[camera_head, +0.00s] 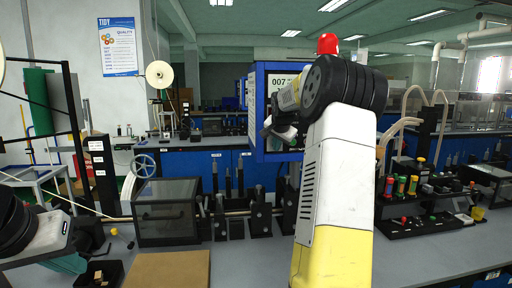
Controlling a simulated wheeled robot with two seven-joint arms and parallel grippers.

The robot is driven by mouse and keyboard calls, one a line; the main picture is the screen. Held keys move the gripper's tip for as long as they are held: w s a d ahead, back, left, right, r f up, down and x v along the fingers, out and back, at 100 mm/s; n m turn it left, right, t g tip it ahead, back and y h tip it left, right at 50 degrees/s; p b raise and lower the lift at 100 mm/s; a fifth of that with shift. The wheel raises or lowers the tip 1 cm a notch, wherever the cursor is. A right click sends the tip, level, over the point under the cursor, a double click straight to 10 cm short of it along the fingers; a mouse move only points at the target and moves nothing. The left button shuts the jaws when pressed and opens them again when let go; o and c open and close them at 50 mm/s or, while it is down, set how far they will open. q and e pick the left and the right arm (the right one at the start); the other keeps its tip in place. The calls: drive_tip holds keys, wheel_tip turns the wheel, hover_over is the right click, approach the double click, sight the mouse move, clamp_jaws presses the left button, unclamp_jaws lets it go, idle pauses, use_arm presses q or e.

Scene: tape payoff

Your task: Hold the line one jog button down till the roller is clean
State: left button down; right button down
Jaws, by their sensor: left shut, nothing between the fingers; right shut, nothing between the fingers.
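My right gripper (270,128) is raised in the middle, in front of a blue-framed panel (258,112) marked 007. It is shut and seems empty, partly hidden by its own wrist; whether it touches the panel I cannot tell. My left gripper (98,243) is low at the left edge, shut, above the grey bench near a small dark tray. No button labelled line one can be made out. A row of dark stands and upright rods (240,195) sits on the bench; I cannot tell which part is the roller.
A dark lidded box (166,211) stands left of the stands. A brown board (168,270) lies at the front. A pale reel (159,74) and a spoked wheel (144,166) are behind. Black racks with coloured-capped items (412,186) stand right. The front right bench (430,262) is clear.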

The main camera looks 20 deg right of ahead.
drive_tip(key=shift+s, duration=0.15)
idle(0.8)
drive_tip(key=shift+s+a, duration=0.2)
drive_tip(key=shift+s, duration=0.5)
drive_tip(key=shift+s+a, duration=0.2)
drive_tip(key=shift+s, duration=0.6)
drive_tip(key=shift+s+a, duration=0.2)
drive_tip(key=shift+s, duration=0.6)
drive_tip(key=shift+s+a, duration=0.2)
drive_tip(key=shift+s, duration=0.6)
